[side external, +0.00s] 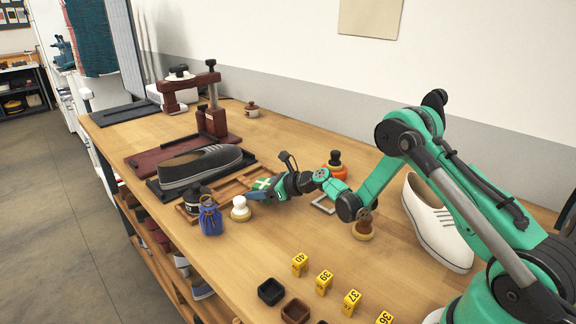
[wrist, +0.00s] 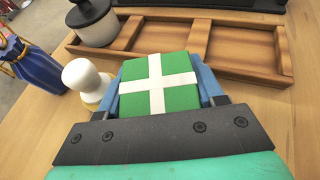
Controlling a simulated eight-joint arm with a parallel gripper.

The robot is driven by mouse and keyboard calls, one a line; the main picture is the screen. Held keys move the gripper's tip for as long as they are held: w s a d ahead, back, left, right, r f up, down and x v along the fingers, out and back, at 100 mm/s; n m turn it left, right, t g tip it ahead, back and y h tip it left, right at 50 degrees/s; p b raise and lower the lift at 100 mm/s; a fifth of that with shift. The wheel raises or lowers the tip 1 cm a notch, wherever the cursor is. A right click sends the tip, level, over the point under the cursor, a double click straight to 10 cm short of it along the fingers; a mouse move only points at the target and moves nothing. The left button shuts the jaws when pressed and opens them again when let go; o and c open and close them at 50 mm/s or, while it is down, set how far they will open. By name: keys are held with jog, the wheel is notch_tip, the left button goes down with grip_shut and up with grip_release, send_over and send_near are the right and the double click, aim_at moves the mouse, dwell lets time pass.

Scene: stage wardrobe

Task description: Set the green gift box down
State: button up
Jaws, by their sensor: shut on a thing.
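The green gift box (wrist: 177,70) with a white ribbon cross sits between the two blue fingers of my gripper (wrist: 161,85) in the wrist view. My gripper is shut on it. In the side view the green gift box (side external: 264,183) shows at the tip of my gripper (side external: 262,187), low over the wooden table beside the wooden tray. I cannot tell whether the box touches the table. Its underside is hidden.
A wooden compartment tray (wrist: 245,80) lies just beyond the box. A white knobbed piece (wrist: 88,83), a dark-lidded jar (wrist: 92,22) and a blue pouch (wrist: 36,68) stand left. A grey shoe (side external: 199,166) lies behind. Bare table (side external: 235,262) lies in front.

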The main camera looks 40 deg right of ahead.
jog(key=shift+f, duration=0.55)
jog(key=o, duration=1.3)
jog(key=shift+c, duration=0.2)
jog(key=shift+r, duration=0.55)
jog(key=v, duration=1.1)
jog(key=shift+s+d+r, duration=0.1)
jog(key=shift+d+r, duration=0.05)
jog(key=shift+s+r, duration=0.15)
jog(key=shift+s, duration=0.05)
jog(key=s+a+r+n+g+h, duration=0.2)
jog(key=s+a+r+n, duration=0.2)
jog(key=n, duration=1.1)
jog(key=s+a+r+n+g+h, duration=0.3)
jog(key=s+a+n, duration=0.3)
jog(key=n, duration=1)
jog(key=shift+s+a+r, duration=0.3)
jog(key=shift+s+r, duration=0.2)
jog(key=shift+s, duration=1.2)
